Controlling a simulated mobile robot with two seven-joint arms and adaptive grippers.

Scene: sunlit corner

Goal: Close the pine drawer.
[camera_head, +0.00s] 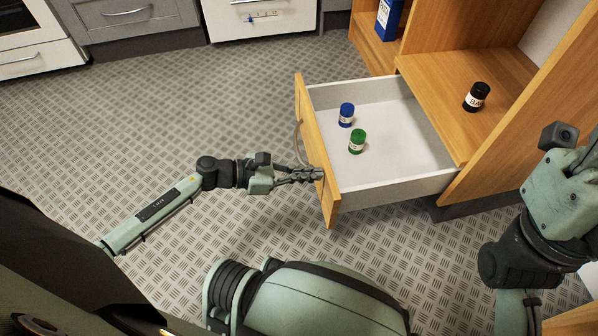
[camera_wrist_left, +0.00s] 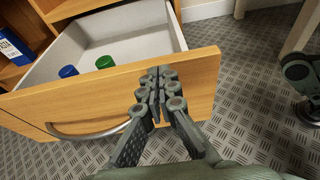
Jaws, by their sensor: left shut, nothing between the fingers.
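The pine drawer (camera_head: 316,163) stands pulled well out of the wooden cabinet, with a pale inside and a curved metal handle (camera_head: 299,143) on its front. A blue jar (camera_head: 346,115) and a green jar (camera_head: 357,141) stand in it. My left gripper (camera_head: 319,175) is shut and empty, its fingertips at the drawer front, beside the handle. In the left wrist view the fingertips (camera_wrist_left: 160,78) overlap the drawer front (camera_wrist_left: 75,98) near its top edge; I cannot tell whether they touch. My right arm shows at the right, but its fingers are out of view.
A black jar (camera_head: 477,97) stands on the cabinet's shelf (camera_head: 440,90), and a blue box (camera_head: 389,18) stands on another shelf behind. Grey and white drawer units (camera_head: 125,20) line the back. The patterned floor (camera_head: 180,130) left of the drawer is clear.

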